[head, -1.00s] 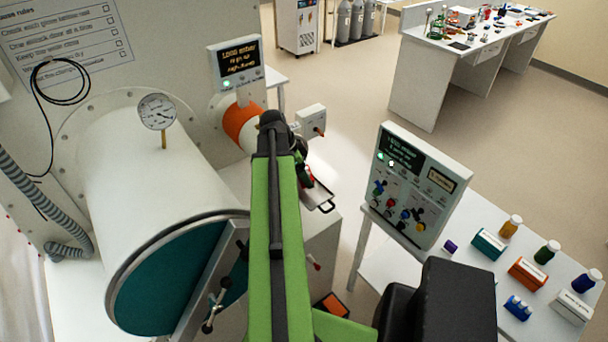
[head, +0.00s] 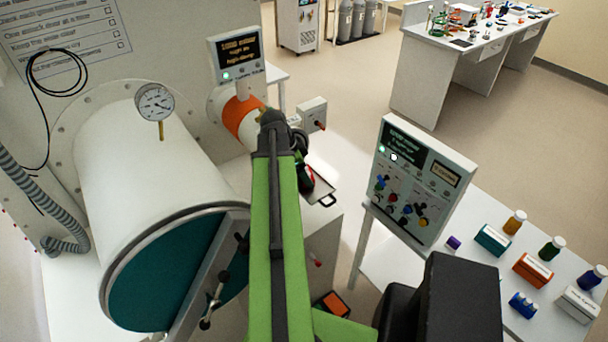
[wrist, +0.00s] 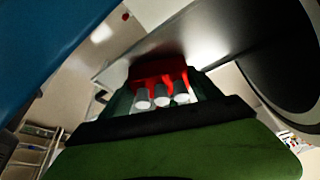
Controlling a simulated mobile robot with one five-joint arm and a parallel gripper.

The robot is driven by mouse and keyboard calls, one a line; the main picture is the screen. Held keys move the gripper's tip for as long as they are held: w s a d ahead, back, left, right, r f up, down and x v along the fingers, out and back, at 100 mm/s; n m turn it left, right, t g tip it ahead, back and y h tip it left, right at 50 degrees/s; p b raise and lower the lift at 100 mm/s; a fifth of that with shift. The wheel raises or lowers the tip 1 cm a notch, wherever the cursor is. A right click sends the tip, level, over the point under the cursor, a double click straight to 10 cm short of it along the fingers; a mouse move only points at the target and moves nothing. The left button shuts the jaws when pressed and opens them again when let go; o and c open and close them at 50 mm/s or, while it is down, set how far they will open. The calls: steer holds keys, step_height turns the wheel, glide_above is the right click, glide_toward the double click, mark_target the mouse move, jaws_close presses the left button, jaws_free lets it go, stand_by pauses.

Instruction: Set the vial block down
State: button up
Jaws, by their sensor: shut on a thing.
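The vial block is red with several pale grey-white vials in it. In the wrist view the vial block (wrist: 150,71) is at the upper middle, between the jaws of my gripper (wrist: 160,84), which is shut on it. In the head view a small red piece (head: 309,176) shows just past the end of my green arm, which hides most of the gripper and block. Whether the block touches a surface below cannot be told.
The large white chamber (head: 150,180) with a teal door stands at left. A control panel (head: 417,180) and a side table with bottles and boxes are at right.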

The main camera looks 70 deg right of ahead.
steer(key=shift+f, duration=0.2)
steer(key=o, duration=1.9)
steer(key=shift+r, duration=0.1)
steer(key=p+v, duration=1)
steer(key=v, duration=0.1)
steer(key=shift+w+r+p, duration=0.15)
steer(key=shift+r+p, duration=0.2)
steer(key=shift+p, duration=0.05)
steer(key=shift+a, duration=0.1)
